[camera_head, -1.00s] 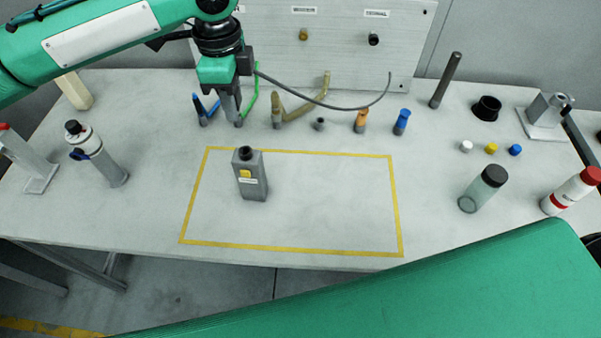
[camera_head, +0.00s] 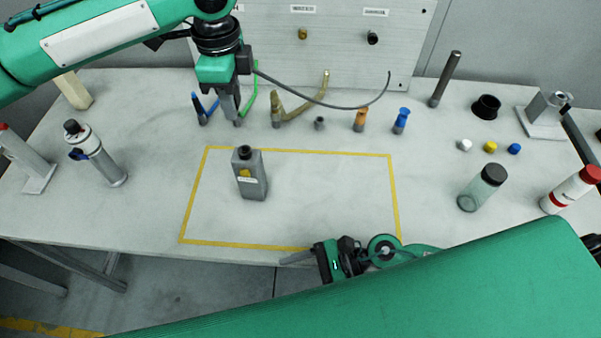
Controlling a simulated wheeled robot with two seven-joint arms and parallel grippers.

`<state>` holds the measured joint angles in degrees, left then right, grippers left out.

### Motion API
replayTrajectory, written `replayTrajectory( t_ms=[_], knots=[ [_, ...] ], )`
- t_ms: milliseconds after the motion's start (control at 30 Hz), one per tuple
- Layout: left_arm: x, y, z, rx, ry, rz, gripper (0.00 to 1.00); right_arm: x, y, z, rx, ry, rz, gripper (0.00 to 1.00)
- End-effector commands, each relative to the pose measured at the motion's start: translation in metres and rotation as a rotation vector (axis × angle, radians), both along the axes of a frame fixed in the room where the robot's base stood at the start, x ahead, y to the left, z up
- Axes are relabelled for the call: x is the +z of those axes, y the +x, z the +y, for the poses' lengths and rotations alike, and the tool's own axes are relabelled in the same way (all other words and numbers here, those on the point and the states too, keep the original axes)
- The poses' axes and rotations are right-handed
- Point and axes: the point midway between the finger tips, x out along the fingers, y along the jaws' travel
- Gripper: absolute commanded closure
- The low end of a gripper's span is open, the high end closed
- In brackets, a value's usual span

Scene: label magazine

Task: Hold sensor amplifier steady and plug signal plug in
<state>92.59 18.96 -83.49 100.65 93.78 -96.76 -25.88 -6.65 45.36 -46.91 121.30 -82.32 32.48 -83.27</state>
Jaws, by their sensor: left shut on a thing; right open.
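A grey upright box with a yellow mark and a black top socket, seemingly the sensor amplifier (camera_head: 252,178), stands inside the yellow outline on the table. My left gripper (camera_head: 233,117) is shut behind it, at the row of plugs. It seems to hold the plug of the green cord (camera_head: 250,104), likely the signal plug; the fingers hide most of it, and I cannot tell whether it is lifted. My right gripper (camera_head: 298,259) is open and empty at the table's front edge, right of and nearer than the box, apart from it.
Blue (camera_head: 202,110) and tan (camera_head: 277,112) corded plugs flank my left gripper. A dark cable (camera_head: 330,107) arcs rightward. A panel (camera_head: 340,55) stands behind. Bottles (camera_head: 482,188) and small caps (camera_head: 490,147) are at right, a white cylinder (camera_head: 95,152) at left. The outline's right half is clear.

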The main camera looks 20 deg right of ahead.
Motion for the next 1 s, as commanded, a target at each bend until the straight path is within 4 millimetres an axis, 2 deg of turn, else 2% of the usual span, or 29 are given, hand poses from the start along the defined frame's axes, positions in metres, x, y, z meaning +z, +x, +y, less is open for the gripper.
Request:
replayTrajectory(
  t_ms=[33, 200, 300, 400, 533, 667, 767, 1000],
  knots=[
    [0.0, 0.0, 0.0, 0.0, 0.0, 0.0, 0.94, 0.011, 0.03, 0.0, -0.052, 0.033, -0.006, 0.35],
    [0.0, 0.0, 0.0, 0.0, 0.0, 0.0, 0.94, 0.043, 0.119, -0.016, -0.208, 0.146, 0.008, 0.35],
    [0.0, 0.0, 0.0, 0.0, 0.0, 0.0, 0.94, 0.056, 0.158, -0.033, -0.272, 0.2, 0.007, 0.35],
    [0.0, 0.0, 0.0, 0.0, 0.0, 0.0, 0.94, 0.064, 0.184, -0.047, -0.307, 0.241, -0.003, 0.35],
    [0.0, 0.0, 0.0, 0.0, 0.0, 0.0, 0.94, 0.069, 0.201, -0.058, -0.329, 0.27, -0.014, 0.35],
    [0.0, 0.0, 0.0, 0.0, 0.0, 0.0, 0.94, 0.071, 0.209, -0.056, -0.335, 0.28, -0.019, 0.35],
    [0.0, 0.0, 0.0, 0.0, 0.0, 0.0, 0.94, 0.072, 0.213, -0.044, -0.333, 0.282, -0.02, 0.35],
    [0.0, 0.0, 0.0, 0.0, 0.0, 0.0, 0.94, 0.072, 0.23, -0.001, -0.333, 0.281, -0.02, 0.35]
  ],
)
